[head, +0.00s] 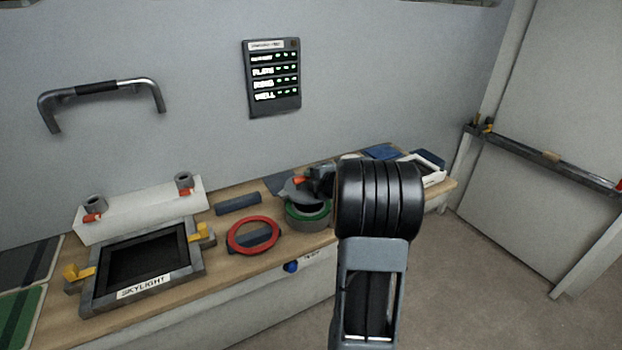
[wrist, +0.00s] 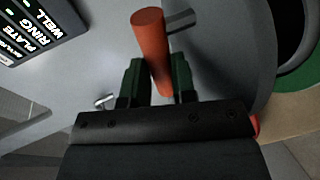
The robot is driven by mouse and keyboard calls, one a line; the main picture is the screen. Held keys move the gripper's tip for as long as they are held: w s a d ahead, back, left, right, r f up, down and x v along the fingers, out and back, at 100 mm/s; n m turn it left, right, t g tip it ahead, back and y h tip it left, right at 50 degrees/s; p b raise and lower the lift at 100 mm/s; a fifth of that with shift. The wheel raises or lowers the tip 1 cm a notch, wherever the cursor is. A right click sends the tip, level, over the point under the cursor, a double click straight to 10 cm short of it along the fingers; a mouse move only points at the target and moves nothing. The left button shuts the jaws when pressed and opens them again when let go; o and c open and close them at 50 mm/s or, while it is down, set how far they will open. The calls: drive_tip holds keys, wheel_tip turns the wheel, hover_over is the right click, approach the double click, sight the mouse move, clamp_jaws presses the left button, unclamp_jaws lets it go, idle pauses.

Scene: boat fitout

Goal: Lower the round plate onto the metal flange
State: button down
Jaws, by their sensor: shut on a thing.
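My gripper (head: 309,181) is shut on the orange handle (wrist: 150,45) of the grey round plate (head: 293,190), with a green-padded finger on each side in the wrist view. The plate (wrist: 225,60) is held at the back left of the metal flange (head: 308,223), partly over its mouth. A green ring (head: 291,209) lies on top of the flange, and part of its dark opening shows uncovered. The green ring (wrist: 298,95) and opening also show at the right of the wrist view. I cannot tell how large the gap between plate and flange is.
A red ring (head: 232,246) lies on the bench left of the flange. The skylight frame (head: 190,266) with yellow latches is further left. A white tray (head: 434,172) is at the right end. A wall panel (head: 272,105) hangs behind the bench. A blue knob (head: 291,267) is on the bench front.

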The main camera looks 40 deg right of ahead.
sight(311, 194)
drive_tip(key=shift+f+b, duration=2.65)
drive_tip(key=shift+f, duration=0.45)
drive_tip(key=shift+f, duration=0.1)
